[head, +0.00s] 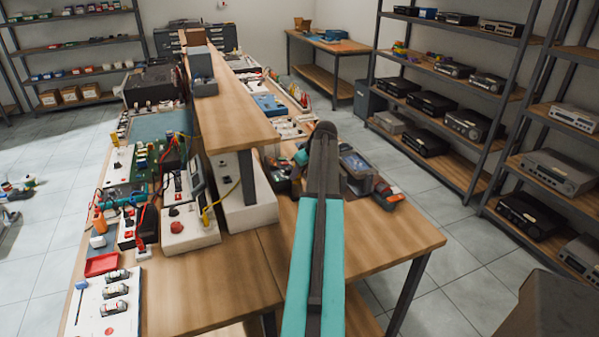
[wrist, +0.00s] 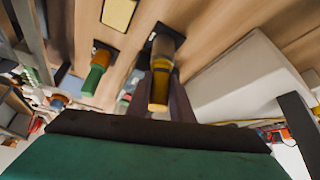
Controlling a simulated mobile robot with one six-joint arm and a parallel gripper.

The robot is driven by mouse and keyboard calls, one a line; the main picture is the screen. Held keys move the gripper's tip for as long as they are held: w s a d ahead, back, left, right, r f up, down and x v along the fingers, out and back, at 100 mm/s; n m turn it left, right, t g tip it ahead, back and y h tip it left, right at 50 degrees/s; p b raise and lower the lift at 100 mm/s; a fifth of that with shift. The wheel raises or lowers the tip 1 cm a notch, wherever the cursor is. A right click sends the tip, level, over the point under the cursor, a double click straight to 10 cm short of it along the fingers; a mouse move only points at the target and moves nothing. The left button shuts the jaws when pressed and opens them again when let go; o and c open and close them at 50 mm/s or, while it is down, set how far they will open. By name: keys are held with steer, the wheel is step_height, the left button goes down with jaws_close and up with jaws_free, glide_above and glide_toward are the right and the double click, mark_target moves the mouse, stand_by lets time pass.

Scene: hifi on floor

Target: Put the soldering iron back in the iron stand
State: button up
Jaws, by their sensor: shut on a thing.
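In the wrist view, my gripper (wrist: 160,72) is shut on a yellow-handled rod, which looks like the soldering iron (wrist: 159,92). Its far end meets a grey sleeve on a dark square base (wrist: 170,34), which may be the iron stand; I cannot tell whether the iron is inside the sleeve or only in line with it. Beside it, a green and orange handle (wrist: 97,75) stands at another dark base. In the head view, my teal and dark arm reaches over the bench and hides the gripper and the iron.
The wooden bench (head: 350,215) has a raised shelf (head: 235,110) on its left. Right of my arm lie a blue-faced device (head: 355,163) and small dark items. Instruments and a red tray (head: 101,264) crowd the left side. The bench's front right is clear. Shelving racks stand right.

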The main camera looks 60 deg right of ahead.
steer(key=o, duration=1.6)
steer(key=shift+r, duration=0.1)
steer(key=shift+r+p, duration=1.45)
steer(key=shift+r, duration=1.95)
steer(key=shift+w, duration=0.1)
